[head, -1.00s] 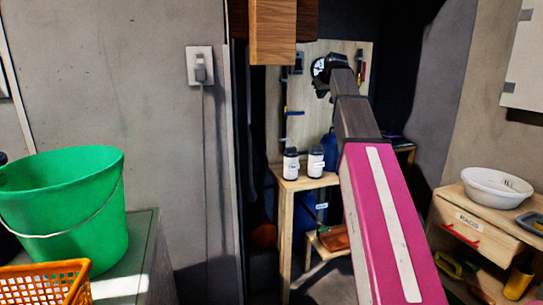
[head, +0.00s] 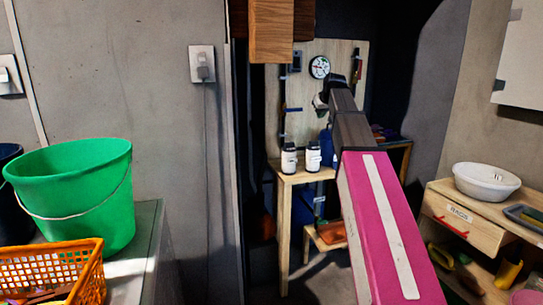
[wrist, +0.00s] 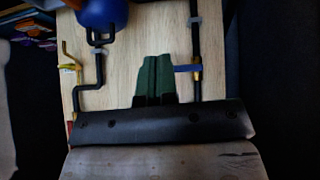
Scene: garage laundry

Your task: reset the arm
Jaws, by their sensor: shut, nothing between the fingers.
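My arm reaches up and away in the head view, with its pink and white link at the front. My gripper (head: 321,101) is at the far end, small, in front of the wooden back panel (head: 293,120) and just below a round dial (head: 319,67). In the wrist view its two green fingers (wrist: 155,78) are together with nothing between them. Behind them is the wooden panel with black pipes or rods on it. I cannot tell how far the fingertips are from the panel.
Two white jars (head: 313,157) stand on a wooden bench (head: 284,200) below my gripper. A green bucket (head: 75,195) and an orange basket (head: 50,270) are on the left. A white basin (head: 486,183) sits on a wooden cabinet (head: 450,216) at right. A wooden block (head: 271,32) hangs overhead.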

